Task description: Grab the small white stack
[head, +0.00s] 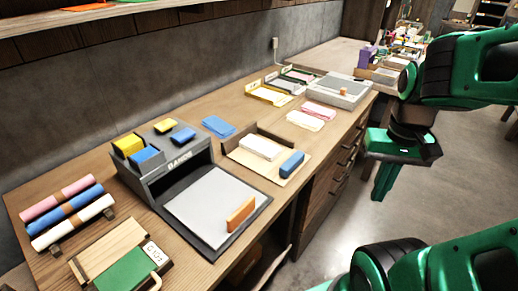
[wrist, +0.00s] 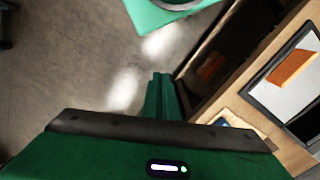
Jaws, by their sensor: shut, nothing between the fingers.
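A small white stack (head: 262,147) lies on a light tray (head: 243,160) in the middle of the bench, beside a blue block (head: 291,164). A flat pale stack (head: 305,121) lies farther back, next to a pink one (head: 319,110); I cannot tell which white stack is meant. My gripper (head: 382,187) hangs over the floor, right of the bench and apart from both. Its green fingers are together and empty, also in the wrist view (wrist: 160,90). Neither white stack is recognisable in the wrist view.
A dark-framed board (head: 205,207) with an orange block (head: 240,214) lies on the near bench; the block also shows in the wrist view (wrist: 291,69). Rolls (head: 66,206) lie at left. Drawers (head: 340,168) form the bench front. Open floor (head: 340,225) lies right.

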